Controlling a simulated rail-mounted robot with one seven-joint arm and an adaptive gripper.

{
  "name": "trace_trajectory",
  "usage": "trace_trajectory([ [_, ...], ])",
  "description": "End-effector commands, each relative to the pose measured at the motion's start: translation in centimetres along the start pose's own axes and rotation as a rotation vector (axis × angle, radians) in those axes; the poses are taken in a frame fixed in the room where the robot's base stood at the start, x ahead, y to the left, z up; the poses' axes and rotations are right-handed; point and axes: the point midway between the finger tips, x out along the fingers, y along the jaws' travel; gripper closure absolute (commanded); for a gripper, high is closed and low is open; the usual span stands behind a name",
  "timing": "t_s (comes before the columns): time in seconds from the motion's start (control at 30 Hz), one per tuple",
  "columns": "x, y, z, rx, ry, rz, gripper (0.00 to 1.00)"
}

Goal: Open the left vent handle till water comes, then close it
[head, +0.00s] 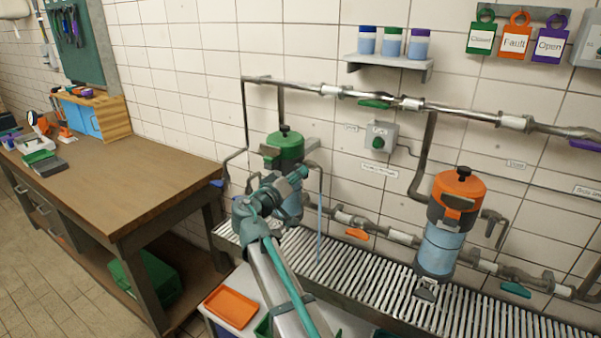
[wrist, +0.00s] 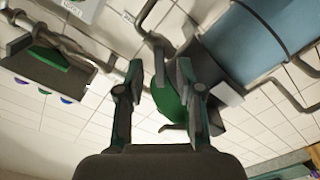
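The left filter has a green head (head: 285,146) with a dark knob on top and a clear bluish bowl, partly hidden by my gripper (head: 290,185). A thin pale blue stream (head: 319,225), looking like water, falls from the grey outlet at the head's right side to the grating. Contact cannot be told.
The right filter has an orange head (head: 457,187) and its own grey tap (head: 492,220). Pipes with green, orange and blue levers run along the wall. A slatted grating (head: 350,275) lies below. A wooden bench (head: 120,190) stands left, and an orange tray (head: 231,307) is in front.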

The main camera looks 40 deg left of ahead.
Motion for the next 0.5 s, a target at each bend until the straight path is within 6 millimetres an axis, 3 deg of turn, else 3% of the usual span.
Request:
trace_trajectory([
  [0.2, -4.6, 0.1, 0.1, 0.0, 0.002, -0.002, 0.64],
  [0.5, -8.6, 0.0, 0.0, 0.0, 0.001, -0.001, 0.64],
])
